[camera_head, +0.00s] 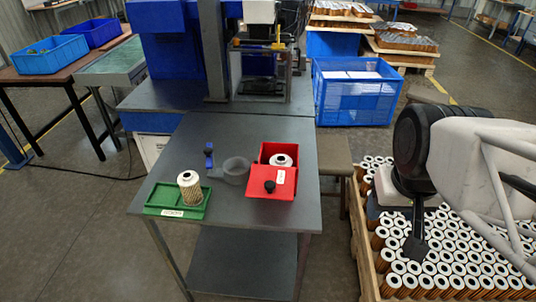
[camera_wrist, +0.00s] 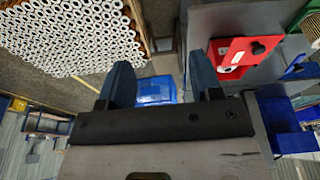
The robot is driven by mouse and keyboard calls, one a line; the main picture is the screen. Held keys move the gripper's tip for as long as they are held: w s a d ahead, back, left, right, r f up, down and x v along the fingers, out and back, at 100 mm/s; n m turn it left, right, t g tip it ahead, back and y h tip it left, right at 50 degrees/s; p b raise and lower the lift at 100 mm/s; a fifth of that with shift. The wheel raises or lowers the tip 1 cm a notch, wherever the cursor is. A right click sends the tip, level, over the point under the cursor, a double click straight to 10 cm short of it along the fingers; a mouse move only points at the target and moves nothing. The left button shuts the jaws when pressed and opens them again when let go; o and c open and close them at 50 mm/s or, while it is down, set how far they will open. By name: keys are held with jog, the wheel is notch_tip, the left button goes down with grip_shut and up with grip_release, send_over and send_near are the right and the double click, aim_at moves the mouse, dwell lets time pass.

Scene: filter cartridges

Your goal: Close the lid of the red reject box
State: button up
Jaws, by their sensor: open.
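The red reject box (camera_head: 286,152) stands at the right side of the grey table. The back part is open and a white-topped filter cartridge (camera_head: 280,161) shows inside. The box also shows in the wrist view (camera_wrist: 236,57), at upper right. My gripper (camera_head: 414,250) is right of the table, over the cartridge pallet and well apart from the box. In the wrist view its two blue fingers (camera_wrist: 165,85) are spread, with nothing between them.
A green tray (camera_head: 158,201) with an upright filter cartridge (camera_head: 190,188) is at the table's front left. A grey round holder (camera_head: 236,171) and a small blue fixture (camera_head: 209,156) stand left of the box. A pallet of cartridges (camera_head: 440,262) lies right of the table.

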jog(key=w+a+n, duration=0.1)
jog(key=w, duration=0.1)
jog(key=w+a+n, duration=0.1)
jog(key=a+n, duration=0.1)
jog(key=w+a+r+n, duration=0.1)
jog(key=w, duration=0.1)
jog(key=shift+w+a+g, duration=0.3)
jog(key=shift+a+g, duration=0.1)
grip_shut()
jog(key=w+a+f+n, duration=0.1)
jog(key=w+a+n, duration=0.2)
jog(key=a, duration=0.6)
jog(key=w+a+f+n+g+h, duration=0.1)
jog(key=w+a+n, duration=0.3)
jog(key=a+n, duration=0.3)
jog(key=w+a+f+n+h, duration=0.1)
jog(key=w+a+n, duration=0.3)
jog(key=a, duration=0.7)
jog(key=shift+w+a+f+n, duration=0.15)
jog(key=shift+a+f+n, duration=0.1)
jog(key=shift+n, duration=0.35)
